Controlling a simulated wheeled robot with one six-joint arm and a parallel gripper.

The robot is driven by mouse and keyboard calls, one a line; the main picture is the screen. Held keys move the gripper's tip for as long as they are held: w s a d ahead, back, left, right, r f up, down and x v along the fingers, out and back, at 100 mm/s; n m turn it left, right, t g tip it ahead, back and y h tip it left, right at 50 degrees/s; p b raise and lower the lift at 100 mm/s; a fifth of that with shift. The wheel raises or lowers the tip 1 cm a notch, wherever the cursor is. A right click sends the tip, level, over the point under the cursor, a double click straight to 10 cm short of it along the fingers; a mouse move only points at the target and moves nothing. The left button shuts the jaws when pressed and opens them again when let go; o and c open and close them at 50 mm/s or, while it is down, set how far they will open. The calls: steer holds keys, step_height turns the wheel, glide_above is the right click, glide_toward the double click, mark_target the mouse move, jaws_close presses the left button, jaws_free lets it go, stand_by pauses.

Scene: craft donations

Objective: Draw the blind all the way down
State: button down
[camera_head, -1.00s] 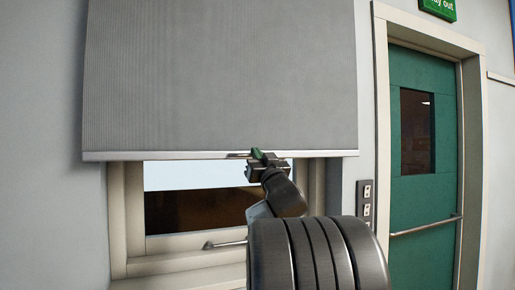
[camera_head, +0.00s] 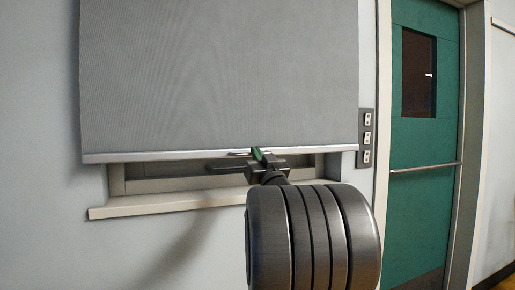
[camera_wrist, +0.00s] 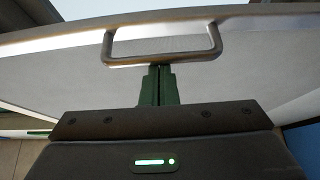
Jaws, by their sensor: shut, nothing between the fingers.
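The grey blind (camera_head: 220,75) hangs over the window, with a pale metal rail (camera_head: 150,156) along its bottom edge. The rail is a little above the window sill (camera_head: 160,205); a strip of lower window frame shows between them. A metal loop handle (camera_head: 238,153) is on the rail. It also shows in the wrist view (camera_wrist: 165,59). My gripper (camera_head: 257,154) is at the handle, its green fingers closed together with nothing between them. In the wrist view the fingertips (camera_wrist: 158,70) are right at the handle's bar; whether they touch it I cannot tell.
A switch panel (camera_head: 367,138) is on the wall right of the window. Further right is a green door (camera_head: 425,150) with a push bar (camera_head: 425,167). The wall below the sill is clear, apart from my arm in front.

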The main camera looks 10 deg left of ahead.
step_height(320, 180, down, 12)
steer(key=b, duration=0.7)
steer(key=shift+w+f, duration=0.1)
steer(key=shift+f, duration=0.05)
step_height(320, 180, up, 4)
steer(key=p, duration=0.2)
steer(key=p+v, duration=0.1)
steer(key=v, duration=0.9)
steer(key=shift+s+d+r, duration=0.15)
steer(key=shift+s+r, duration=0.05)
steer(key=shift+s, duration=0.2)
